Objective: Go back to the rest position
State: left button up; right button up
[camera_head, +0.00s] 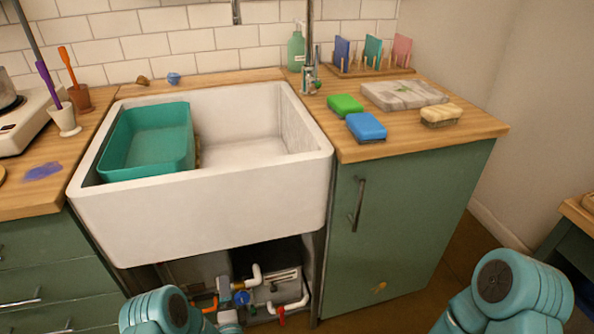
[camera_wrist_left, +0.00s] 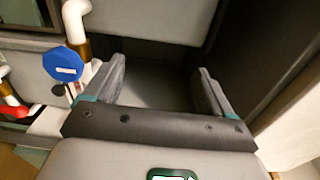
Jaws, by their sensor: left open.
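My left gripper (camera_wrist_left: 160,78) is open in the left wrist view, its two dark fingers apart with nothing between them. It points into the open space under the sink, near white pipes (camera_wrist_left: 75,18) and a blue round valve handle (camera_wrist_left: 62,64). In the head view, teal links of my two arms show at the bottom edge, one left and one right. I cannot make out the left fingers clearly there. My right gripper is not visible.
A white sink (camera_head: 205,215) holds a teal basin (camera_head: 150,166). Right counter: green sponge (camera_head: 345,105), blue sponge (camera_head: 366,127), brush (camera_head: 441,115), stone slab (camera_head: 404,94). Left counter: cups with purple and orange tools. A green cabinet (camera_head: 405,225) stands right of the pipe space.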

pick_arm(q)
jog(key=s+d+f+n+g+h, duration=0.1)
jog(key=s+d+n+g+h, duration=0.2)
jog(key=s+n+g, duration=0.45)
jog(key=s+d+f+n+g+h, duration=0.1)
jog(key=s+d+n+g+h, duration=0.2)
jog(key=s, duration=0.8)
jog(key=s+d+f+n+g+h, duration=0.1)
jog(key=s+d+n+g+h, duration=0.15)
jog(key=s+n+g, duration=0.55)
notch_tip(320, 180, up, 21)
jog(key=s+m+t+p, duration=0.1)
jog(key=s+p, duration=0.1)
jog(key=p, duration=1.9)
jog(key=shift+a+t, duration=0.15)
jog(key=shift+t, duration=0.2)
jog(key=shift+s, duration=0.15)
